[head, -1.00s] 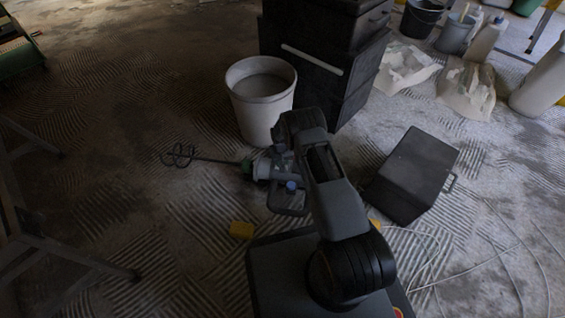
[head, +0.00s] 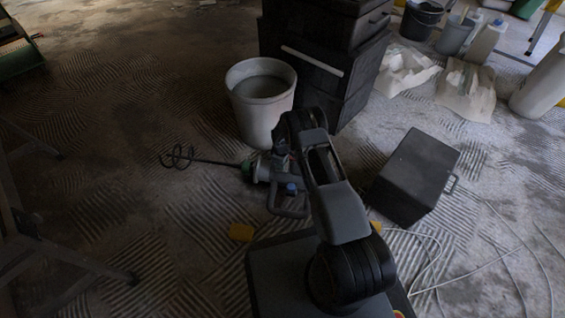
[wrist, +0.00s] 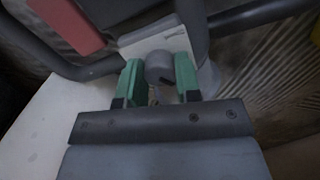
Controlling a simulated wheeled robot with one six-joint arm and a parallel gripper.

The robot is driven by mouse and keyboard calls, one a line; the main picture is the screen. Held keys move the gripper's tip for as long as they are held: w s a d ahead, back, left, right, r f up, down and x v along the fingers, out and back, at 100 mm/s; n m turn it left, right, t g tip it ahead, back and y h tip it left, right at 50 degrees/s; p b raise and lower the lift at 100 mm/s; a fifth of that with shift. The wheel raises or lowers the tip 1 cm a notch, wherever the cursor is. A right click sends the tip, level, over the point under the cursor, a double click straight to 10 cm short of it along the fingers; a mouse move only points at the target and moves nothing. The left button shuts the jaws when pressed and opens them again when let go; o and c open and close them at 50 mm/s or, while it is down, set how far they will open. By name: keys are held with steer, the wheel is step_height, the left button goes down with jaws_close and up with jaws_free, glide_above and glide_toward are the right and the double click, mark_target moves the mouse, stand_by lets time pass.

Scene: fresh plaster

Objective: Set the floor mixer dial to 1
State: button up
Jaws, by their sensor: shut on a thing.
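The floor mixer (head: 262,170) lies on the floor in the head view, its paddle rod (head: 205,159) pointing left and its looped handle (head: 288,203) toward me. In the wrist view its grey frame tube (wrist: 262,14) and a red part (wrist: 68,24) show at the top. The dial (wrist: 160,68) is a small grey knob below a pale plate. My gripper (wrist: 159,80) has its green fingertips on both sides of the knob, shut on it. The dial's marks and setting cannot be read. In the head view my arm hides the gripper.
A white bucket (head: 262,112) stands just behind the mixer, beside stacked black cases (head: 325,60). A dark box (head: 415,178) stands to the right, with a pale cable (head: 432,262) on the floor.

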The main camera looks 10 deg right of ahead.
steer(key=n, duration=0.5)
steer(key=shift+w+r, duration=0.1)
steer(key=shift+w, duration=0.1)
steer(key=shift+d+n, duration=0.1)
steer(key=shift+n, duration=0.3)
steer(key=o, duration=0.7)
steer(key=shift+c, duration=0.2)
steer(key=shift+o, duration=1.3)
steer(key=shift+s, duration=0.1)
step_height(320, 180, up, 14)
steer(key=p, duration=0.6)
steer(key=shift+s, duration=0.2)
